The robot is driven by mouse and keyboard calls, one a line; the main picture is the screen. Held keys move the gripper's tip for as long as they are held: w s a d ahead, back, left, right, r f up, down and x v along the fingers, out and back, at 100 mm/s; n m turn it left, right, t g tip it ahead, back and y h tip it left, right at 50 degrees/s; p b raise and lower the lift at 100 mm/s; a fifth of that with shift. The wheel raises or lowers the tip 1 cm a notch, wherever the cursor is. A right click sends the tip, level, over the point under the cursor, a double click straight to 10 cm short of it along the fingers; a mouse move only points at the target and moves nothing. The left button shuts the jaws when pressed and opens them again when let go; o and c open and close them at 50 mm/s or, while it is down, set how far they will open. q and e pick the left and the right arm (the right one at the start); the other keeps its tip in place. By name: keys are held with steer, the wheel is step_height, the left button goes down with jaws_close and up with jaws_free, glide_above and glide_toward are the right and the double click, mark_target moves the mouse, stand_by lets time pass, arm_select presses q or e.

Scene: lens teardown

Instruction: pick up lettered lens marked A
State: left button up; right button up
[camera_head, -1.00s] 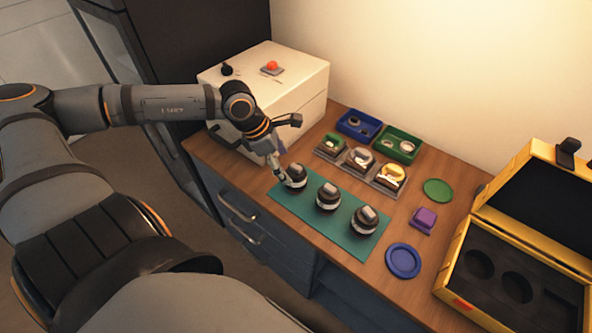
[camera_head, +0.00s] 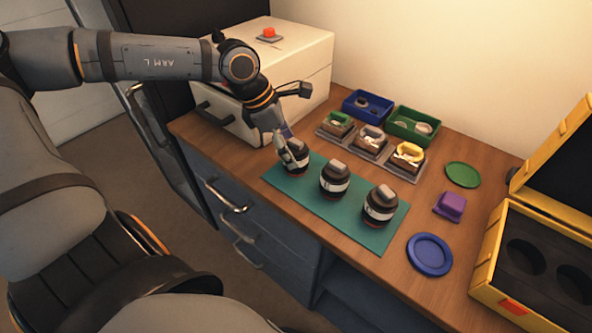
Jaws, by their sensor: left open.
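Three dark, round lenses with pale bands stand in a row on a green mat (camera_head: 330,225): a left lens (camera_head: 297,165), a middle lens (camera_head: 335,182) and a right lens (camera_head: 380,208). Each has a light block on top. Their letters are too small to read, so I cannot tell which is A. My left gripper (camera_head: 290,156) points down at the left lens, with its fingers at the lens's top and near side. It is open and hides part of that lens. Whether it touches the lens is unclear. My right gripper is not in view.
Behind the mat are several small holders (camera_head: 370,141), a blue bin (camera_head: 366,104) and a green bin (camera_head: 412,124). A white box (camera_head: 305,75) stands at back left. To the right are a green disc (camera_head: 463,174), purple block (camera_head: 450,206), blue dish (camera_head: 429,254) and open yellow case (camera_head: 490,262).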

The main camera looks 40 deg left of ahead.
arm_select(q)
steer(key=shift+w+f+b, duration=0.1)
steer(key=shift+f+b, duration=0.6)
steer(key=shift+b, duration=0.15)
steer(key=shift+d+r, duration=0.15)
steer(key=shift+p+x, duration=0.3)
steer(key=shift+x, duration=1.2)
steer(key=shift+w+r, duration=0.1)
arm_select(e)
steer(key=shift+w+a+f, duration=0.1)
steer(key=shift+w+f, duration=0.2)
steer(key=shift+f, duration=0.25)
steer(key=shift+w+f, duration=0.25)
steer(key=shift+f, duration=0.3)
arm_select(q)
steer(key=shift+c, duration=0.3)
steer(key=c, duration=1.2)
steer(key=shift+o, duration=0.2)
steer(key=shift+r, duration=0.1)
